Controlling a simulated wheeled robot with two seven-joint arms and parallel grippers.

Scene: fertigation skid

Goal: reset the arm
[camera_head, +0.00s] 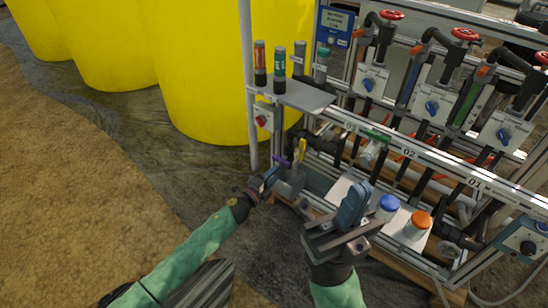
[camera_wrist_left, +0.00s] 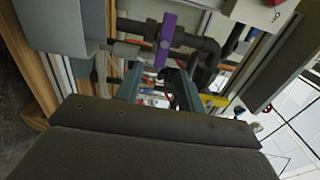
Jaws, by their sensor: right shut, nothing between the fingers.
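My left gripper (camera_head: 271,177) is low at the left end of the skid, beside a purple-handled valve (camera_head: 282,163). In the left wrist view its two fingers (camera_wrist_left: 160,88) are spread with a gap between them, and the purple handle (camera_wrist_left: 166,40) is beyond the fingertips. Nothing is held in it. My right gripper (camera_head: 354,206) is shut and empty, in front of the skid and just left of the blue-capped bottle (camera_head: 387,208). It hides part of the shelf behind it.
An orange-capped bottle (camera_head: 417,226) stands beside the blue-capped one. A yellow handle (camera_head: 301,149) is near the left gripper. Red handwheels (camera_head: 465,34) and blue knobs line the rack. Yellow tanks (camera_head: 190,70) stand behind. Open ground (camera_head: 70,190) lies to the left.

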